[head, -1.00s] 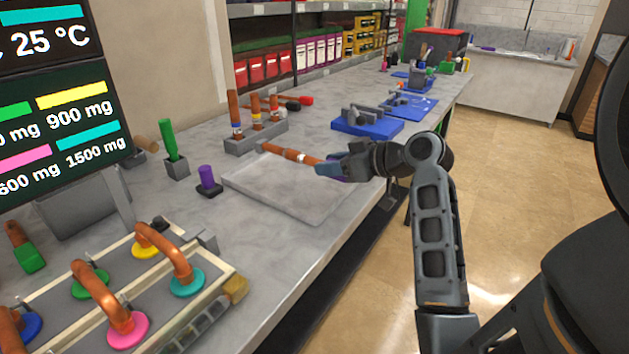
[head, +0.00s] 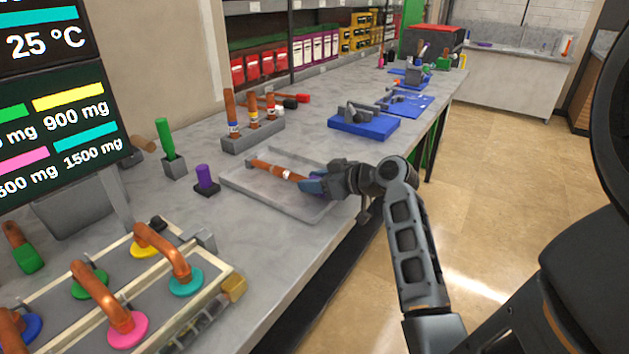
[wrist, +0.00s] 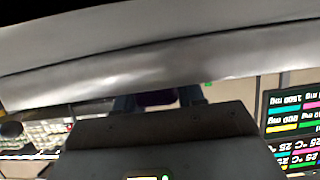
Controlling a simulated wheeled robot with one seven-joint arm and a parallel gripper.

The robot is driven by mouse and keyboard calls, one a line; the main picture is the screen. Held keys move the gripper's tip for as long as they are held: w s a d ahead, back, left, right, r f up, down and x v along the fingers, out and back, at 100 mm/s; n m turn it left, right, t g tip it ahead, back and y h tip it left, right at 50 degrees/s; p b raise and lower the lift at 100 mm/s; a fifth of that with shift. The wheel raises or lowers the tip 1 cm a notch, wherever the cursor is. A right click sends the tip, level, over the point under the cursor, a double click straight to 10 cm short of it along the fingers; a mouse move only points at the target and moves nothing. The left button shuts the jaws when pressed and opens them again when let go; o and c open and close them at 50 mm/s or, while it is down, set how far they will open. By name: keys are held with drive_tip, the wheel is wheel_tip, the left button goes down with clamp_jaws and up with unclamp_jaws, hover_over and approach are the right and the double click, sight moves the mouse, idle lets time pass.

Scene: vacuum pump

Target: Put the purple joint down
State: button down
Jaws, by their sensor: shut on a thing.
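The purple joint is a copper tube (head: 275,170) with a white band and a purple end, seen in the head view. My gripper (head: 315,184) is shut on its purple end at the right. The tube points left and lies low over the shallow grey tray (head: 236,183); I cannot tell whether it touches the tray floor. In the wrist view a dark purple part (wrist: 157,98) shows between my fingers, mostly hidden by the gripper body.
A purple block on a black base (head: 206,178) stands left of the tray. A rack with several copper tubes (head: 250,136) is behind it. A blue fixture (head: 364,124) stands farther back. A board with copper handles (head: 120,285) is at the front left.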

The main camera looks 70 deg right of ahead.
drive_tip(key=c, duration=0.7)
unclamp_jaws()
drive_tip(key=shift+s+r, duration=0.1)
drive_tip(key=b+v, duration=0.1)
drive_tip(key=v, duration=1)
drive_tip(key=shift+s+a+r, duration=0.1)
drive_tip(key=shift+s+r, duration=0.1)
drive_tip(key=shift+s, duration=0.15)
